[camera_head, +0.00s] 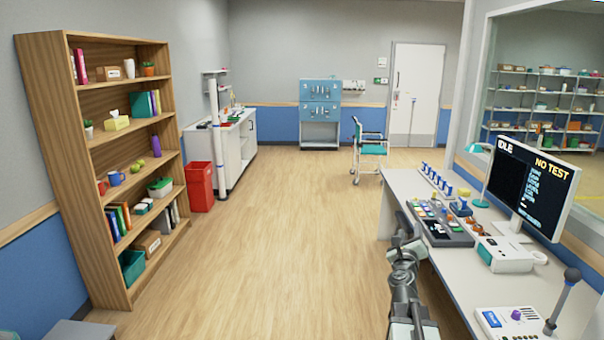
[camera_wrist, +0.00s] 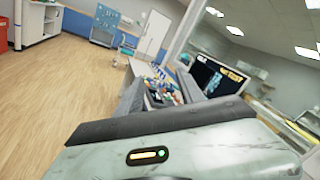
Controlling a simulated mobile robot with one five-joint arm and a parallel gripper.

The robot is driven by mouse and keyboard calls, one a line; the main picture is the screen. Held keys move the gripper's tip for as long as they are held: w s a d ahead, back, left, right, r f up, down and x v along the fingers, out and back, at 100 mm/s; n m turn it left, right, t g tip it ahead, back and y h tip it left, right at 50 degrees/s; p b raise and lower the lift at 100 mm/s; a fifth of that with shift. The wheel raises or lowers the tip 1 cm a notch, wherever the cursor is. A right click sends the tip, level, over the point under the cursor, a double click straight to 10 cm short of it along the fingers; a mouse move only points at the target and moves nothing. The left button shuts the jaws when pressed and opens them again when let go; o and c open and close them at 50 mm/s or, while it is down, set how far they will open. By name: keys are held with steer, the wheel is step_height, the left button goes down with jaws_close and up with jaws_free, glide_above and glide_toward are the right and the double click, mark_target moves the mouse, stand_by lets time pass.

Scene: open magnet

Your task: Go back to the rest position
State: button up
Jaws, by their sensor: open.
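My gripper (camera_head: 404,225) is at the end of my raised arm, at the left edge of the white desk (camera_head: 460,285). In the wrist view its two grey fingers stand apart, with the open gap (camera_wrist: 161,88) between them. Nothing is held between them. Through the gap I see small coloured items on the desk, apart from the fingers. In the head view my own arm hides part of the desk edge, and the fingertips are too small to make out well.
The desk bears a dark tray (camera_head: 447,236) of small items, a monitor (camera_head: 535,190) reading "IDLE" and "NO TEST", and a joystick box (camera_head: 512,321). A bookshelf (camera_head: 82,185) stands left, a red bin (camera_head: 200,187) beyond it. A teal chair (camera_head: 372,149) is farther back. The middle floor is clear.

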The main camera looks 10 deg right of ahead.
steer(key=w+a+f+n+g+y, duration=0.1)
steer(key=w+a+f+n+y, duration=0.15)
steer(key=a+n+y, duration=0.65)
steer(key=w+a+f+n, duration=0.1)
steer(key=a+f+n, duration=0.3)
steer(key=a, duration=1.1)
steer(key=w+a+f+n+g+y, duration=0.1)
steer(key=w+a+f+n+y, duration=0.15)
steer(key=a+n+y, duration=0.6)
steer(key=s+a+f+n+g+h, duration=0.3)
steer(key=s+a+f+n+g, duration=0.3)
steer(key=s+a+f, duration=0.35)
steer(key=s+d+f+n+g+h, duration=0.2)
steer(key=s+d+f+n+g, duration=0.1)
steer(key=s, duration=0.4)
steer(key=s+d+f+n+g+h, duration=0.2)
steer(key=s+d+f+n+g, duration=0.1)
steer(key=s, duration=0.4)
steer(key=shift+s+d+f+n+g, duration=0.2)
steer(key=shift+f+n+g, duration=0.25)
steer(key=shift+n+g, duration=0.4)
steer(key=shift+w, duration=0.1)
steer(key=shift+c, duration=1)
